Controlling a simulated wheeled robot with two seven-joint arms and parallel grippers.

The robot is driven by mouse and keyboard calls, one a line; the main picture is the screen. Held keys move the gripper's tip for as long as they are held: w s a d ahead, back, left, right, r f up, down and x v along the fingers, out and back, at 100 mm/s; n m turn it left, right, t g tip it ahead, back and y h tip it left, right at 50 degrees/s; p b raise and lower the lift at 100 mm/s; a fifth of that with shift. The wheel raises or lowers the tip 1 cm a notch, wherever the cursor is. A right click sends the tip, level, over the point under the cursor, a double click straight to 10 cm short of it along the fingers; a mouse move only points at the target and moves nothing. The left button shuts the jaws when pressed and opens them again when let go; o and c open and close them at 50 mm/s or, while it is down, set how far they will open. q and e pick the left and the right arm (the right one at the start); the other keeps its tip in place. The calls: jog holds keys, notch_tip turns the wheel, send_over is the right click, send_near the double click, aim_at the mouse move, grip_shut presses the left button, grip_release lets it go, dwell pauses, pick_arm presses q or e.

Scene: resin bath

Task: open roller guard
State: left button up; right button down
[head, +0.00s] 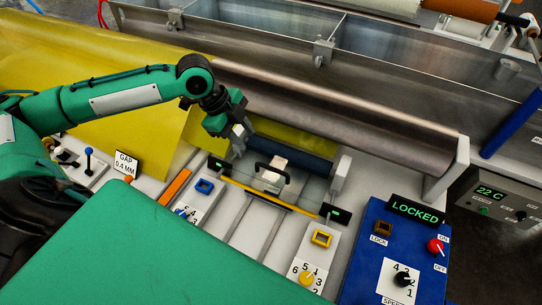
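The roller guard (317,190) looks like a clear panel with a yellow front edge, lying over the dark rollers (300,157) at the middle. A black bar handle (285,187) stands on it, with a pale block behind the handle. My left gripper (238,147) points down just left of and behind the handle, apart from it in the picture. Its fingers are small and partly hidden by its own body, so I cannot tell whether they are open. Nothing shows held in it. My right gripper is not in view.
A blue control panel (356,262) with a display reading LOCKED (416,212) stands at right. A knob plate with a yellow-framed button (321,239) is in front. Yellow sheet (100,60) covers the left. A long metal roller (350,110) and the bath's metal walls lie behind.

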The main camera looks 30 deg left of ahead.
aim_at(269, 167)
pick_arm(q)
jog(key=p+x, duration=0.2)
jog(key=x, duration=1.1)
jog(key=shift+f, duration=0.2)
grip_shut()
